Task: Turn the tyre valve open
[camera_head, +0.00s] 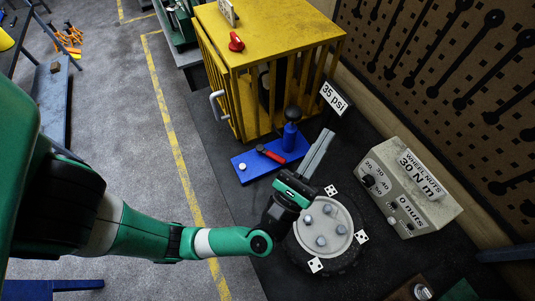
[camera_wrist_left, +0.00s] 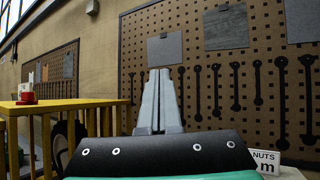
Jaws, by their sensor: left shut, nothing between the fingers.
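A red valve-like knob (camera_head: 236,42) sits on top of the yellow cage (camera_head: 285,22), near its front left corner. It also shows at the left of the left wrist view (camera_wrist_left: 25,92); I cannot tell how far it is turned. I take it for the tyre valve, though nothing labels it. My left gripper (camera_head: 327,135) is shut and empty, its grey fingers pointing up and right in the head view, below and right of the cage and apart from the knob. The closed fingertips also show in the left wrist view (camera_wrist_left: 160,76). My right gripper is not in view.
A blue plate (camera_head: 252,172) with a red-handled lever (camera_head: 270,154) lies before the cage. A "35 psi" sign (camera_head: 335,97), a wheel (camera_head: 322,226) with several studs and a "wheel nuts" box (camera_head: 405,185) stand nearby. A pegboard wall (camera_head: 455,60) bounds the right.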

